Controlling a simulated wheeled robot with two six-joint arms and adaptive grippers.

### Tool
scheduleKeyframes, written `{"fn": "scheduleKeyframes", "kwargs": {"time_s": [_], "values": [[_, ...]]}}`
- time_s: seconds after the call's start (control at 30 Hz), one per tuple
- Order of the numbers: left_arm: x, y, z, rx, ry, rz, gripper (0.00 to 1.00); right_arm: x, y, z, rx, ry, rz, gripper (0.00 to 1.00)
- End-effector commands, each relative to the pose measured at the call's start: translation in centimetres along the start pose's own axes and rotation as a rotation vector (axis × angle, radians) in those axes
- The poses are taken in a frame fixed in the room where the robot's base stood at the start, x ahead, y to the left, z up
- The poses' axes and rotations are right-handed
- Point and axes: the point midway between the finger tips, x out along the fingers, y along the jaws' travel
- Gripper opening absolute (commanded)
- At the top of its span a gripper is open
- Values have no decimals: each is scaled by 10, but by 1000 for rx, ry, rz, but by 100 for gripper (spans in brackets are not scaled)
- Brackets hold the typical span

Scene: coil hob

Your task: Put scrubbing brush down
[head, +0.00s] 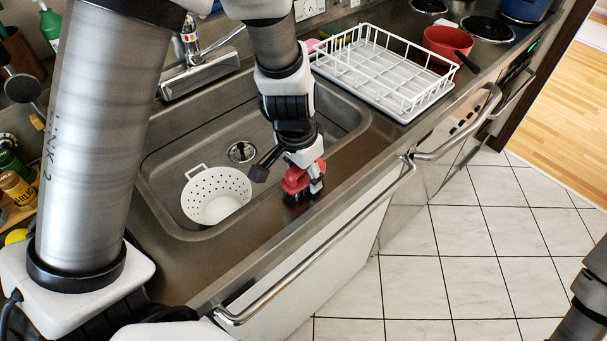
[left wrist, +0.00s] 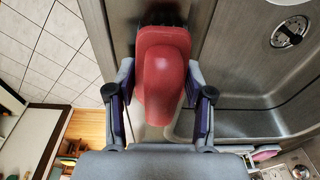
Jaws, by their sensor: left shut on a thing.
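The scrubbing brush (head: 295,181) has a red body and dark bristles facing down. It is over the counter strip (head: 343,170) at the front right of the sink. My left gripper (head: 305,180) is shut on it from above. In the left wrist view the red brush (left wrist: 162,80) sits between the two fingers of the left gripper (left wrist: 160,92), with dark bristles at its far end. I cannot tell whether the bristles touch the counter. My right gripper is not in view.
The steel sink (head: 160,180) holds a white colander (head: 214,197). A white dish rack (head: 385,72) stands right of the sink, with a red pan (head: 447,42) beyond it. The counter's front edge and a long handle rail (head: 330,245) are close to the brush.

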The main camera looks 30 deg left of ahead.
Motion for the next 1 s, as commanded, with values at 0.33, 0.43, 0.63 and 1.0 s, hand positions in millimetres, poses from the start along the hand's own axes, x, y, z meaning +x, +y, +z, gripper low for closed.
{"fn": "scheduleKeyframes", "kwargs": {"time_s": [0.33,0.43,0.63,1.0], "values": [[4,0,0,0,0,0,77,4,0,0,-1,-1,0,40],[4,0,0,0,0,0,77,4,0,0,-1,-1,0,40],[3,0,0,0,1,0,77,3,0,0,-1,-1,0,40],[-66,0,-2,1,6,-2,77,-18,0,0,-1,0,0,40]]}}
